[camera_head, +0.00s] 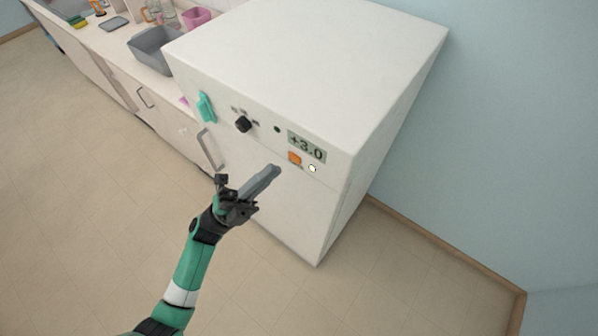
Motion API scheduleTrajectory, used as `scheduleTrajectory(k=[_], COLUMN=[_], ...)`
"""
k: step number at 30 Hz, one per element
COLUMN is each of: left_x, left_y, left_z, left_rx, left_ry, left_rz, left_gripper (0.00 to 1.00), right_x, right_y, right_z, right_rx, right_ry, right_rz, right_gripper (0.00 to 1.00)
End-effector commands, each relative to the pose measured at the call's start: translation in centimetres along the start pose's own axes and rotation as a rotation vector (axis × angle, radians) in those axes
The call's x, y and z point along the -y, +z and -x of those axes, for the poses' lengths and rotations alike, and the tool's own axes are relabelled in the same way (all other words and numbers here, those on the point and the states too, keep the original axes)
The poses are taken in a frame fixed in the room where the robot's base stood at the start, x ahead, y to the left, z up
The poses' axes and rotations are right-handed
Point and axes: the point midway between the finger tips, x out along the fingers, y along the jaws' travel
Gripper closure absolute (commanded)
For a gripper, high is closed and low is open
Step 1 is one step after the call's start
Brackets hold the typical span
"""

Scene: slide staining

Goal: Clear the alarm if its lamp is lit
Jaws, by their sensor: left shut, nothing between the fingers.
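A white cabinet (310,40) stands against the wall. Its front panel has a display (306,147) reading +3.0. Below the display are an orange square (294,159) and a small white round piece (312,168). A small dark round spot (277,129) is left of the display. I cannot tell for certain which piece is the alarm lamp; the orange square looks bright and the dark spot looks unlit. My left gripper (276,170) is shut and empty, its tips just below and left of the orange square. Contact cannot be told. My right gripper is not in view.
A black knob (243,124) and a teal handle (206,107) are on the panel's left. A counter to the left holds a grey basin (153,50) and a pink container (196,18). The floor (90,150) in front is clear.

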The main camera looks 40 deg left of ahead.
Motion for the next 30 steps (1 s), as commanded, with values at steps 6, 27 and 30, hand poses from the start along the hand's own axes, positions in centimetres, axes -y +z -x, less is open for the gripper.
scheduleTrajectory(k=[6,27,30], left_x=[-4.6,-5.5,-6.2], left_y=[1.5,2.7,3.4], left_z=[8.4,9.9,9.3], left_rx=[0.134,0.171,0.17], left_ry=[0.053,0.057,0.056], left_rz=[0.014,0.001,0.0], left_gripper=[1.0,1.0,1.0], right_x=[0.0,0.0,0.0], right_y=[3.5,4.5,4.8], right_z=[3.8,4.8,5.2], right_rx=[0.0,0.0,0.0], right_ry=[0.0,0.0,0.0], right_rz=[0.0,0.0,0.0], right_gripper=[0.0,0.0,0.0])
